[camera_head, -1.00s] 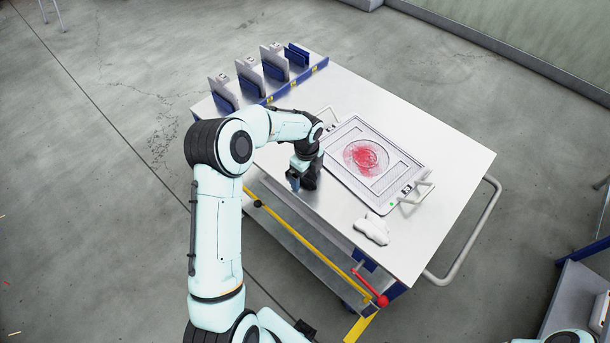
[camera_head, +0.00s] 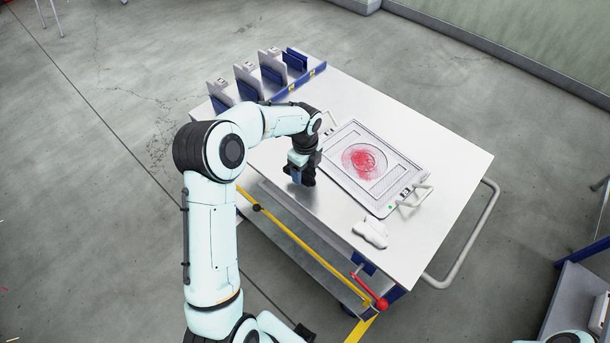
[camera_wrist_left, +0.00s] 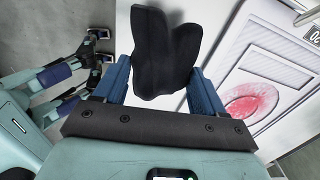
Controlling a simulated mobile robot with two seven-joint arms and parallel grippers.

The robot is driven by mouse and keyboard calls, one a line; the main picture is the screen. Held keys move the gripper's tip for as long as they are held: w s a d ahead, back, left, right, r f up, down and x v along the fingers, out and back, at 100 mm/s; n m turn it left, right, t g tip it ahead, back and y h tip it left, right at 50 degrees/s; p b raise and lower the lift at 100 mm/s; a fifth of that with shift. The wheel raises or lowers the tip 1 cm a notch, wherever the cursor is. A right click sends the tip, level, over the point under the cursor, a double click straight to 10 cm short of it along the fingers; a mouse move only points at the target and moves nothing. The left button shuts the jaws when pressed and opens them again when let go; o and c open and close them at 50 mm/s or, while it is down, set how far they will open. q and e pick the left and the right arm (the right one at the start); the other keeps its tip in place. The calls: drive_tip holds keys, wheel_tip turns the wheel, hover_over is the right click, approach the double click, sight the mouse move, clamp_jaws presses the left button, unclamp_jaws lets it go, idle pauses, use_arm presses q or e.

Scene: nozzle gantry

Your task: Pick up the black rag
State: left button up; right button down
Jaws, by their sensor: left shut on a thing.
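The black rag (camera_wrist_left: 163,55) is a dark, crumpled cloth. In the left wrist view it sits between the two blue fingers of my left gripper (camera_wrist_left: 160,85), which is shut on it. In the head view my left gripper (camera_head: 302,170) is over the left part of the cart's top, beside the tray, with a dark bit of the rag (camera_head: 306,180) showing below the fingers. The rag seems to hang above the tabletop, but the exact gap is hard to tell. The fingers of my right gripper are not in view.
A white tray (camera_head: 410,172) with a red stain and handles lies on the cart's white top (camera_head: 440,150). A white rag (camera_head: 371,233) lies near the front edge. A blue rack (camera_head: 290,90) holding upright plates stands at the back left. A red-knobbed lever (camera_head: 380,303) sticks out below.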

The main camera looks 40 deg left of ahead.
sight(306, 170)
use_arm(q)
wheel_tip(306, 170, up, 16)
drive_tip(key=p, duration=0.1)
drive_tip(key=shift+f, duration=0.2)
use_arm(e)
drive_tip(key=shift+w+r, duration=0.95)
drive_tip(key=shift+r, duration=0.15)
use_arm(q)
drive_tip(key=shift+o, duration=0.9)
drive_tip(key=shift+c, duration=0.5)
